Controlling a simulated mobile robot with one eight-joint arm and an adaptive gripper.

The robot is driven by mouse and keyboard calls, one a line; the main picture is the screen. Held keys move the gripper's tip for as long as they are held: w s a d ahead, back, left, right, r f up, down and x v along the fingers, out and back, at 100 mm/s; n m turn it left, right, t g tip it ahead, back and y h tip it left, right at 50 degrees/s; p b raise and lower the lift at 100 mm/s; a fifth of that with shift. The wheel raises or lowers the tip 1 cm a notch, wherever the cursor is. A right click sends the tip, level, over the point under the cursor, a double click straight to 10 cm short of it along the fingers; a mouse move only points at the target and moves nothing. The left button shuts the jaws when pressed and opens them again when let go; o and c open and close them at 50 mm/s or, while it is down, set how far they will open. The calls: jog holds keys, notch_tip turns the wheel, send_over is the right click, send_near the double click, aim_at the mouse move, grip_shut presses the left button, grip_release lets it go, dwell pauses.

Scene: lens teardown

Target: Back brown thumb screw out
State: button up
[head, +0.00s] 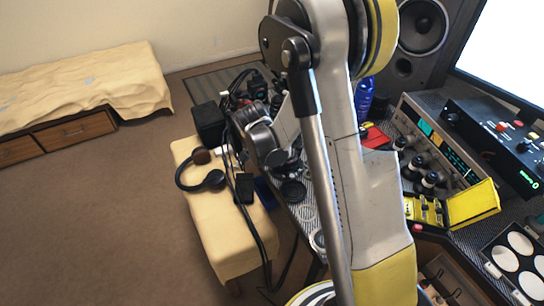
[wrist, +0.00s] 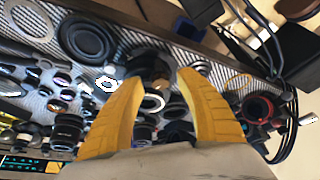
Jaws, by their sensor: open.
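My gripper (wrist: 160,78) shows in the wrist view as two yellow fingers, spread apart with nothing held between them. A dark round lens part (wrist: 149,64) lies beyond the gap between the fingertips. A pale-rimmed ring (wrist: 152,103) shows between the fingers, lower down. In the head view my arm covers much of the worktable, and the fingers cannot be made out there.
Headphones (head: 203,181) lie on a cream stool (head: 227,234) beside the table. A yellow case (head: 472,204) stands open at right. Open floor (head: 110,210) lies at left.

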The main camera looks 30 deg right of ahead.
jog(key=v, duration=1.2)
